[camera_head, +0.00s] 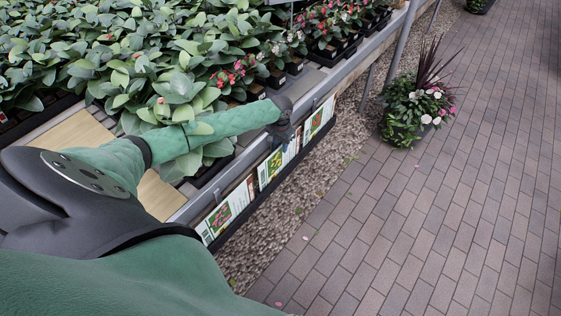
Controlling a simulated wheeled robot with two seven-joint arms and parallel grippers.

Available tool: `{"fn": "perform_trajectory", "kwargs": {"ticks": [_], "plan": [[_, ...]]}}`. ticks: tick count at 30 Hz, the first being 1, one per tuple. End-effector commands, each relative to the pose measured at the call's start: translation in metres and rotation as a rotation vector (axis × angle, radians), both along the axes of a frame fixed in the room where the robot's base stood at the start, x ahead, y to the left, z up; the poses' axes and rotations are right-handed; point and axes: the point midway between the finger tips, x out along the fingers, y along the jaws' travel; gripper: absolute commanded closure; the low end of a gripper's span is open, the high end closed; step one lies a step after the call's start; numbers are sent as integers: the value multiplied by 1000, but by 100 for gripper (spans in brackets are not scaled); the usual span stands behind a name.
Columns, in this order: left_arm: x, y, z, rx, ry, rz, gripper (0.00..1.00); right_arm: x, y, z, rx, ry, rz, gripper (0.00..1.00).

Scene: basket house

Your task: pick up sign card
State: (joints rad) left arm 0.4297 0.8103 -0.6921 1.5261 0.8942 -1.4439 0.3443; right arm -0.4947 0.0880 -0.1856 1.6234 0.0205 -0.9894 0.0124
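Several sign cards with plant pictures stand in a dark rail along the front edge of the plant bench. The nearest card (227,213) is white with a red flower picture. The middle card (268,171) shows a yellow picture, and the far card (319,121) a red one. My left gripper (284,132) is at the bench edge, between the middle and far cards and close to their tops. It is small and dark here, so I cannot tell whether its fingers are open or touch a card. My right gripper is not in view.
The bench (340,74) carries dense leafy plants (165,85) and pots of red flowers (325,25) behind the cards. A gravel strip (290,190) runs below.

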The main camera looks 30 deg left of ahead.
Motion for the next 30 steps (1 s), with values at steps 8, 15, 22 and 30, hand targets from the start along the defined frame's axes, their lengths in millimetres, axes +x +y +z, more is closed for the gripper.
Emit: {"fn": "perform_trajectory", "kwargs": {"ticks": [8,15,22,30], "plan": [[0,0,-7,1,-2,0,70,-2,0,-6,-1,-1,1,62],[0,0,-6,1,-1,0,100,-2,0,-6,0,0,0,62],[0,0,-6,1,-1,0,100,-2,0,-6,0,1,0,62],[1,1,7,1,-3,0,100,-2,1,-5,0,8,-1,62]]}}
